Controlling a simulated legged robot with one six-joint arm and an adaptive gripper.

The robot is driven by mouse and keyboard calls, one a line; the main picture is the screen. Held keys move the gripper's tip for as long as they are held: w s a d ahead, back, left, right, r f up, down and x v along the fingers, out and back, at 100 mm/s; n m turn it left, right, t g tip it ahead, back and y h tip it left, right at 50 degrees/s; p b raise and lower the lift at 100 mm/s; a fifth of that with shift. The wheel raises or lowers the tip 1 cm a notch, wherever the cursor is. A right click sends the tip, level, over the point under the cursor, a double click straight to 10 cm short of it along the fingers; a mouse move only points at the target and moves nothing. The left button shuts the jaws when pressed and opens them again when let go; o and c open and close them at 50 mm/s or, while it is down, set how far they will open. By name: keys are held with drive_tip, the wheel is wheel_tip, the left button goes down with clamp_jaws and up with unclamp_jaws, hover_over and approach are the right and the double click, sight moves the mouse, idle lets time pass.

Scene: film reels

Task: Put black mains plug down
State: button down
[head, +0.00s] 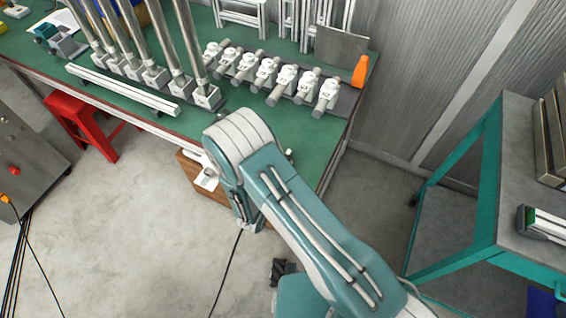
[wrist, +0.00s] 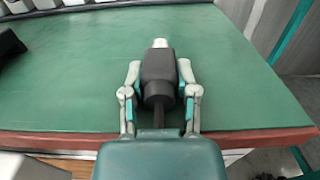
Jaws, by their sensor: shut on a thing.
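The black mains plug (wrist: 158,66) is in the wrist view, a dark block with a pale metallic tip pointing away from me and a dark cable toward my wrist. My gripper (wrist: 158,75) is shut on it, one finger on each side. The plug is over the green table top (wrist: 222,62), near its red-brown front edge. I cannot tell whether it touches the surface. In the head view my arm hides the plug and most of my gripper; the green table top (head: 240,118) shows beyond the arm.
A row of white valve fittings (head: 263,72) and upright metal posts (head: 156,76) stand on the table. An orange bottle (head: 360,71) is at the back right corner. A red stool (head: 88,125) is at the left, a teal-framed cart (head: 488,170) at the right.

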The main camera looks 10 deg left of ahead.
drive_tip(key=shift+a+f, duration=0.15)
drive_tip(key=shift+c, duration=1.9)
unclamp_jaws()
drive_tip(key=shift+a, duration=0.1)
drive_tip(key=shift+d+r, duration=0.2)
